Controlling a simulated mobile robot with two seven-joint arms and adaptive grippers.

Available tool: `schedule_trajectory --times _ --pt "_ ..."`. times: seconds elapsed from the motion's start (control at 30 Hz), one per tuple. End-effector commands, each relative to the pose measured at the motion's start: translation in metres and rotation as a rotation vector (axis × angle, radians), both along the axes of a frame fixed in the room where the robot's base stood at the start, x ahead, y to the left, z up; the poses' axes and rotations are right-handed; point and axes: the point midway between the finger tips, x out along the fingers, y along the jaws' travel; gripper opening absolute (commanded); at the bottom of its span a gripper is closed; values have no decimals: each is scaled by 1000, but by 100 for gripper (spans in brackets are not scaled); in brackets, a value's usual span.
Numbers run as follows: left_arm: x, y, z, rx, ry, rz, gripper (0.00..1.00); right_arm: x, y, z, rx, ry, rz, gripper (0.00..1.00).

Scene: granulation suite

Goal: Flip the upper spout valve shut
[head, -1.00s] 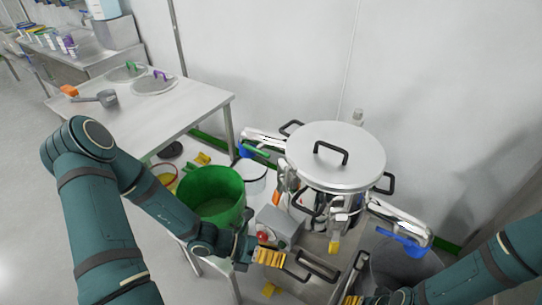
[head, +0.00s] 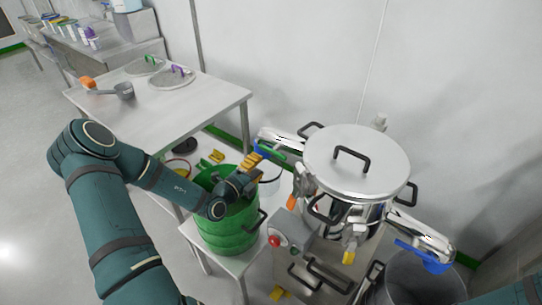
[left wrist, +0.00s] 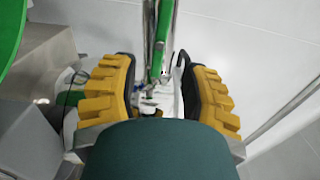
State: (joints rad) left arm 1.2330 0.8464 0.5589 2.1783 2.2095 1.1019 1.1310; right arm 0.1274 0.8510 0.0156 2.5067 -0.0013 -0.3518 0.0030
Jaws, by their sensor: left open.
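The steel machine with a round lid (head: 350,150) has a spout (head: 284,138) on its far left side, with a green lever (head: 270,149) and a blue part beside it. My left gripper (head: 254,160) is open right at this lever. In the left wrist view the green lever (left wrist: 163,22) lies along a shiny pipe, ahead of and between the open yellow fingers (left wrist: 160,88). I see no contact. A second spout (head: 425,236) with a blue lever (head: 432,263) sticks out at the right. My right gripper is out of view.
A green drum (head: 226,236) stands directly under my left forearm. A steel table (head: 130,105) with a scoop (head: 122,91) and lids is at the left. A grey bin (head: 408,285) stands below the right spout. The wall is close behind the machine.

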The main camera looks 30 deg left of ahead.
Motion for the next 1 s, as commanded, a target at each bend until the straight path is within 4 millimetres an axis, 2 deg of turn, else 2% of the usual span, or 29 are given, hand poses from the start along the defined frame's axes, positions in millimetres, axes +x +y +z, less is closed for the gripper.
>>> schedule_trajectory --times 0.03,0.2,0.4,0.57,0.8,0.83,0.97,1.0 --pt "11 -2 -2 0 -2 -2 46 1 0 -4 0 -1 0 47" --pt "41 -4 -1 1 -2 -2 46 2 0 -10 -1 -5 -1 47" --pt "64 -6 -1 0 0 -1 46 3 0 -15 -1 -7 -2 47" --pt "72 -6 0 0 1 -1 46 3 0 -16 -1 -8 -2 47" --pt "72 -6 0 1 1 -1 46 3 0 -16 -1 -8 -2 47" --pt "72 -6 0 1 1 -1 49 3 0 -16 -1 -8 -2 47" --pt "72 -6 0 1 1 -1 3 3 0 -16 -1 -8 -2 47" --pt "72 -6 0 1 1 -1 0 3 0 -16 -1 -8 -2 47"
